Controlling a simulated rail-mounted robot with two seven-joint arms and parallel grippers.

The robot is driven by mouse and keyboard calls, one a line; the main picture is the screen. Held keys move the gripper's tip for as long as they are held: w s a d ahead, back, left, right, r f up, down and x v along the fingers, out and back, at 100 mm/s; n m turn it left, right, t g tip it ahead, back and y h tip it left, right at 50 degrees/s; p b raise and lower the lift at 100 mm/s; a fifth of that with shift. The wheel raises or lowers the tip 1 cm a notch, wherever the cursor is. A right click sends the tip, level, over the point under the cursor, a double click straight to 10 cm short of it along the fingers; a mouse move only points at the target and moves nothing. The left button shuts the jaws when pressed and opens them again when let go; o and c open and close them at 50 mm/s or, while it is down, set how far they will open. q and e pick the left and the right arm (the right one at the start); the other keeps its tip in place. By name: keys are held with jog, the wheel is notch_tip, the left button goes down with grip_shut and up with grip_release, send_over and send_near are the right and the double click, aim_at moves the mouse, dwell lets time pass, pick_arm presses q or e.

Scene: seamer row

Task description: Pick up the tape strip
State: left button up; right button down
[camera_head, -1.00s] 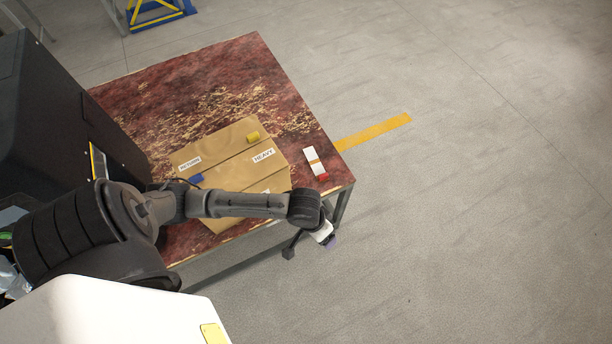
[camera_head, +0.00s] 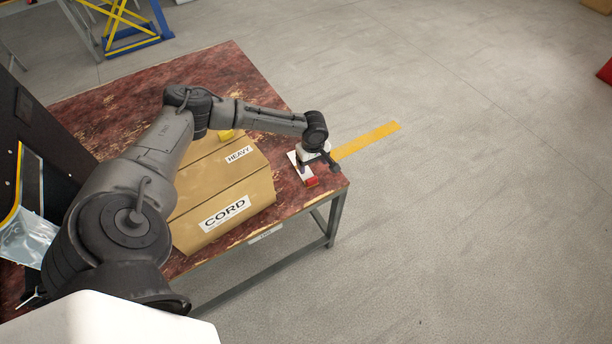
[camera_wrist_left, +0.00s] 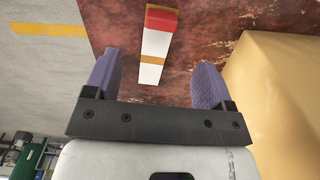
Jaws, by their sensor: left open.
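The tape strip (camera_head: 293,158) lies on the table near its right edge, partly hidden by my left gripper in the head view. In the left wrist view the strip (camera_wrist_left: 153,45) is white with an orange-tan band and a red block at its far end. My left gripper (camera_head: 308,170) is over the strip. In the left wrist view its two purple fingers (camera_wrist_left: 157,68) are apart and empty, with the strip showing between and beyond them. The height of the fingers above the strip is unclear. My right gripper is not in view.
A cardboard box (camera_head: 190,190) marked CORD and HEAVY stands on the red-brown table (camera_head: 110,100), left of the strip; it fills the right of the left wrist view (camera_wrist_left: 280,100). The table edge is close on the strip's other side, with open floor beyond.

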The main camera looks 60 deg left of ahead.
aim_at(311, 178)
pick_arm(q)
notch_tip(311, 178, down, 5)
jog(key=shift+r+b, duration=0.2)
jog(key=shift+b, duration=0.2)
jog(key=shift+s+a+f+b, duration=0.1)
jog(key=shift+f+b, duration=0.75)
jog(key=shift+f, duration=1.75)
jog(key=shift+c, duration=0.2)
jog(key=c, duration=0.9)
jog(key=shift+r, duration=0.15)
jog(key=shift+c, duration=0.2)
